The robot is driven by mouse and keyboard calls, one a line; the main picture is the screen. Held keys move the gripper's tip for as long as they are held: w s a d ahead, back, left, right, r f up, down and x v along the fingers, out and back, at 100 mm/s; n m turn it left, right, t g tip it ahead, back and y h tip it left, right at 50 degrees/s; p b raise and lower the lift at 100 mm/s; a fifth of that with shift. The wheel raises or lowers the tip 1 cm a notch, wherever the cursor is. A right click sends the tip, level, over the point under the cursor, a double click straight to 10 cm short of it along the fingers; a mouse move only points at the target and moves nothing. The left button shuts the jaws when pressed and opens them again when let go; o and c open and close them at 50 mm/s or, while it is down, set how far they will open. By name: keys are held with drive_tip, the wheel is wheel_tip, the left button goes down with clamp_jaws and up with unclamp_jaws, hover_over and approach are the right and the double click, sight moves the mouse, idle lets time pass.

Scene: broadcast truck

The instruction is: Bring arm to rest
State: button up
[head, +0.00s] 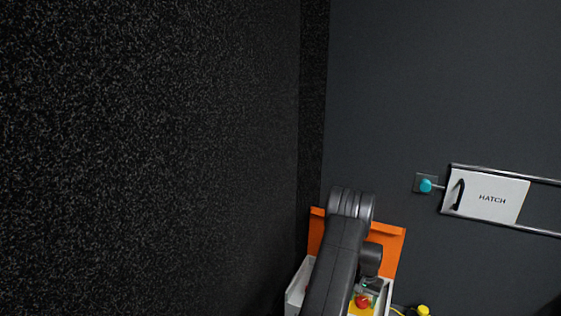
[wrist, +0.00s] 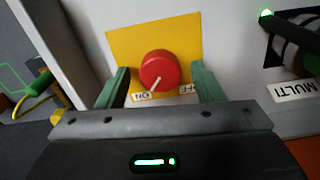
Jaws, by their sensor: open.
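My gripper (wrist: 160,72) is open in the wrist view, its two green fingers on either side of a red knob (wrist: 158,69). The fingers appear apart from the knob, with a gap on each side. The knob sits on a yellow plate (wrist: 122,45) marked ON and OFF, and its white pointer line is towards the ON label. In the head view, my dark arm (head: 340,262) reaches down over a white box with an orange back, hiding much of it. The red knob (head: 362,301) shows there beside the arm.
A white HATCH panel (head: 490,197) between metal rails and a teal knob (head: 426,186) are on the grey wall at right. A black speckled wall (head: 150,150) fills the left.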

drive_tip(key=n+p, duration=0.1)
drive_tip(key=n, duration=0.6)
drive_tip(key=n+p, duration=0.1)
drive_tip(key=n, duration=0.4)
drive_tip(key=shift+n, duration=0.4)
drive_tip(key=shift+r, duration=0.35)
drive_tip(key=shift+r+p, duration=0.35)
drive_tip(key=shift+r, duration=0.2)
